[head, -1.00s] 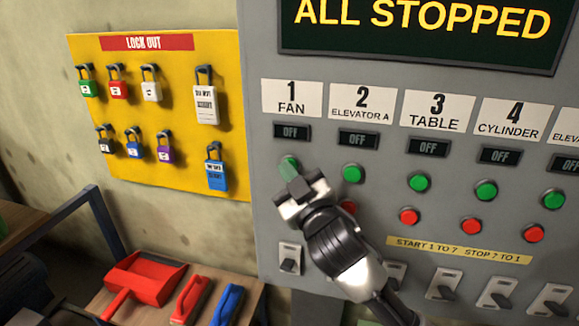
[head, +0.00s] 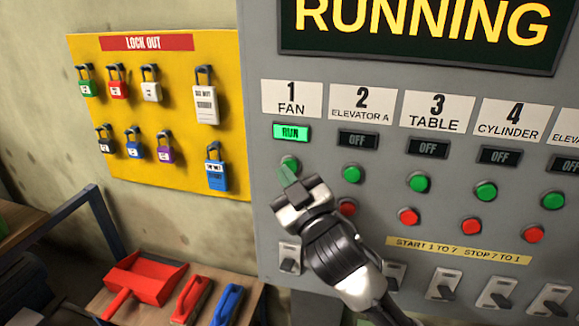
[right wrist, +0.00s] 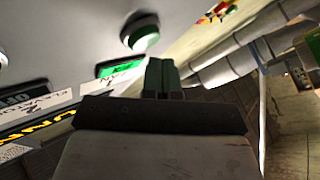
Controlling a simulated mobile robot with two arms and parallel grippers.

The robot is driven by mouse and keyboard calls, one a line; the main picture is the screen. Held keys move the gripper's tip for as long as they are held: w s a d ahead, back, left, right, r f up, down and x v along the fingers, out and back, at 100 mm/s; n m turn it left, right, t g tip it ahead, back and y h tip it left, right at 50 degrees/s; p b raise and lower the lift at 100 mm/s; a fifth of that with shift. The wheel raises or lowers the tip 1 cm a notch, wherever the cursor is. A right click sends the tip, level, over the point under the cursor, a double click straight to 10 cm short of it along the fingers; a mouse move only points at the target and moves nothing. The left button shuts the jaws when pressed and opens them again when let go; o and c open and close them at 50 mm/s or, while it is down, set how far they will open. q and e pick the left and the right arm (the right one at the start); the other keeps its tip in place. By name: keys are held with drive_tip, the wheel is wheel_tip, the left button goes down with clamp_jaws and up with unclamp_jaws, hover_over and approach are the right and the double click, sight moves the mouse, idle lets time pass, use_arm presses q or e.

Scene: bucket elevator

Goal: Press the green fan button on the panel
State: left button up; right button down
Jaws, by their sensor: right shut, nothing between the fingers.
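The green fan button (head: 289,162) sits on the grey panel (head: 262,215) under the "1 FAN" label (head: 291,98). The indicator (head: 291,132) above it is lit green and reads RUN. My right gripper (head: 286,175) is shut and empty, with its fingertips just below the button and partly overlapping it in the head view. In the right wrist view the button (right wrist: 140,34) is near the top, and a small gap shows between it and my shut fingertips (right wrist: 161,68). My left gripper is not in view.
The display (head: 425,25) reads RUNNING. Other green buttons (head: 352,174), red buttons (head: 409,217) and switches (head: 443,285) line the panel close to my right arm. A yellow lock-out board (head: 150,110) hangs left. A red dustpan (head: 140,278) lies on a bench below.

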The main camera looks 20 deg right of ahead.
drive_tip(key=shift+s+a, duration=0.1)
drive_tip(key=shift+s, duration=0.05)
drive_tip(key=shift+s+a, duration=0.7)
drive_tip(key=shift+s, duration=0.3)
drive_tip(key=shift+s+a, duration=0.65)
drive_tip(key=shift+s, duration=0.35)
drive_tip(key=shift+f, duration=0.1)
